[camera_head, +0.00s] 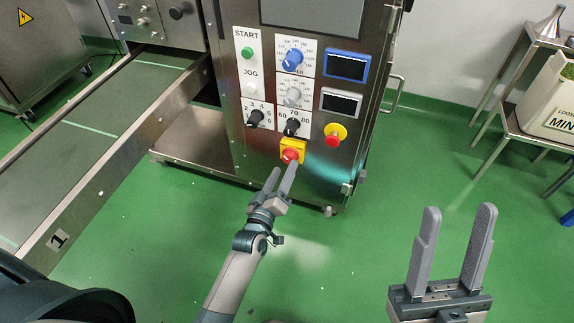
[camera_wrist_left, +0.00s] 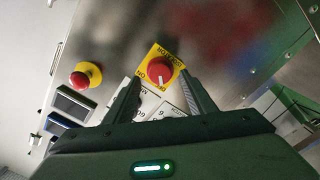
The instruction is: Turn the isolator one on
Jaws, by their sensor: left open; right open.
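The isolator is a red rotary knob on a yellow square plate (camera_head: 292,151), low on the steel control panel. It also shows in the left wrist view (camera_wrist_left: 160,70), with a pale pointer mark on the knob and lettering on the plate. My left gripper (camera_head: 283,177) is open just below and in front of the knob. In the left wrist view its fingers reach up to either side of the knob's lower part, and I cannot tell if they touch it. My right gripper (camera_head: 457,225) is open and empty over the green floor at the lower right.
Above the isolator are black dials (camera_head: 292,127), a red emergency button on yellow (camera_head: 334,135), a blue dial (camera_head: 292,60) and a green START button (camera_head: 247,53). A conveyor (camera_head: 95,120) runs along the left. A steel rack with a white bin (camera_head: 545,105) stands at right.

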